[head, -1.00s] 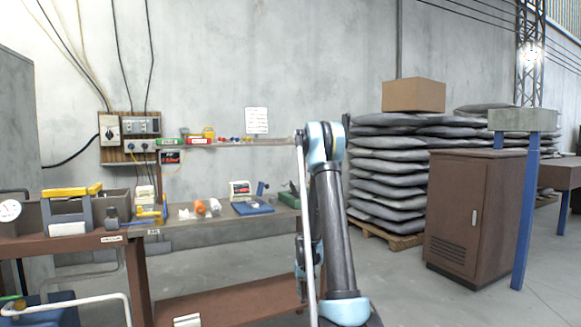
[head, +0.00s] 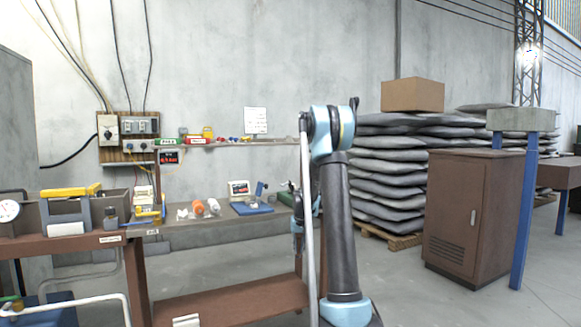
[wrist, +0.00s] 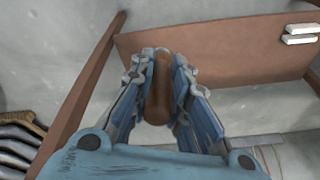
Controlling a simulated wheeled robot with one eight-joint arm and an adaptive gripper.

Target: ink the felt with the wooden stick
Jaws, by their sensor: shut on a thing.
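In the wrist view my gripper (wrist: 161,62) is shut on a brown wooden stick (wrist: 158,95), which lies lengthwise between the two blue-grey fingers. In the head view my arm stands in front of the bench's right end; the gripper is mostly hidden behind it, and I cannot make out the stick there. A flat blue pad (head: 252,208) lies on the bench top, with a small blue upright piece (head: 261,188) at its back right. I cannot tell for sure whether this pad is the felt. The stick is apart from the bench in the wrist view.
The bench (head: 190,235) also holds an orange spool (head: 198,208), a white boxed device (head: 239,189) and a yellow-topped grey tool (head: 70,208) at left. A narrow shelf (head: 240,143) runs above.

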